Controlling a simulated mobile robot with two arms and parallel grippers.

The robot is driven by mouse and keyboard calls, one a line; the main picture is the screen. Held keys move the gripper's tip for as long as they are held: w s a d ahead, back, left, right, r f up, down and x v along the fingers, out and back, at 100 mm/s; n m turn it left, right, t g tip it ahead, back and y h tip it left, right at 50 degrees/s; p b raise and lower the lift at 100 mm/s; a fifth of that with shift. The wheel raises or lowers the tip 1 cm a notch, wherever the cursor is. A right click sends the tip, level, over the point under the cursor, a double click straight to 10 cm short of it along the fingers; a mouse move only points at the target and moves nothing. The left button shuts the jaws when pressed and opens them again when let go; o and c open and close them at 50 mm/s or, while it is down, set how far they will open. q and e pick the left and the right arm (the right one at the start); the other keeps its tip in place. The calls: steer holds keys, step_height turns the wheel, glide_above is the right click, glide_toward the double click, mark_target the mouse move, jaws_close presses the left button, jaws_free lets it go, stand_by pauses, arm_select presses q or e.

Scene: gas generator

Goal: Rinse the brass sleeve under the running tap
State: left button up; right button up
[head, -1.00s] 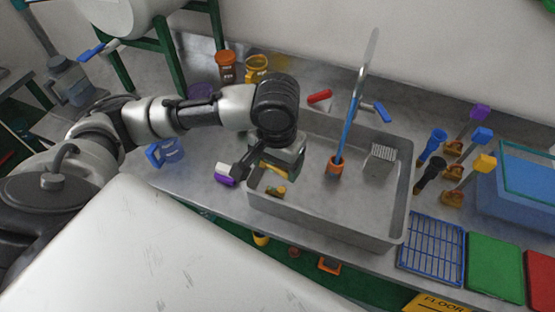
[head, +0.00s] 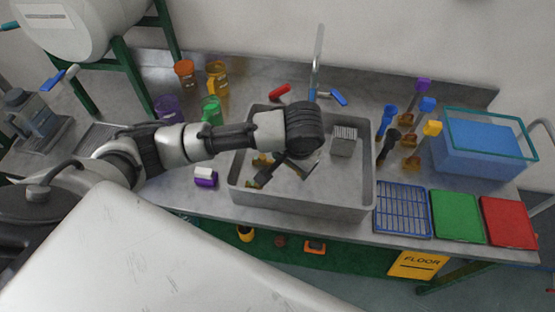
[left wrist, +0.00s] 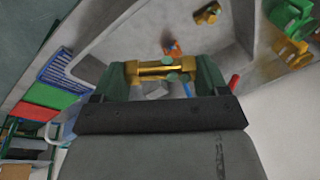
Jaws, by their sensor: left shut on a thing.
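The brass sleeve (left wrist: 152,72) is a short yellow cylinder with green spots, held crosswise between the green fingers of my left gripper (left wrist: 160,66) in the left wrist view. In the head view my left gripper (head: 302,166) is over the sink (head: 300,204), and my wrist hides the sleeve. The tap (head: 317,62) stands behind the sink. My right gripper is out of view.
Brass-coloured pieces (head: 262,160) lie at the sink's left end. A grey ridged block (head: 342,141) is at its right back. Brushes (head: 409,140), a blue rack (head: 403,210) and green (head: 457,216) and red boards (head: 508,222) stand right. Mugs (head: 211,110) are behind my arm.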

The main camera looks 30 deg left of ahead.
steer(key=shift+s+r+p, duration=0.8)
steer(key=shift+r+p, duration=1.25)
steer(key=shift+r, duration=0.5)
arm_select(q)
steer(key=w+a+f+m+t+b, duration=0.1)
steer(key=w+f+m+t+b, duration=0.2)
steer(key=w, duration=1.4)
steer(key=shift+w+f+m+b, duration=0.3)
steer(key=shift+f+b, duration=0.35)
steer(key=shift+b, duration=1.75)
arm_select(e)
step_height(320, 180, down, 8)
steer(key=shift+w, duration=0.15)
arm_select(q)
steer(key=shift+s, duration=0.1)
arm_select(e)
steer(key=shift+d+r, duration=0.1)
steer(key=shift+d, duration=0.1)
arm_select(q)
steer(key=shift+w+d, duration=0.25)
steer(key=shift+d, duration=0.3)
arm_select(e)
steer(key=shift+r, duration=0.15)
arm_select(q)
steer(key=shift+a, duration=0.1)
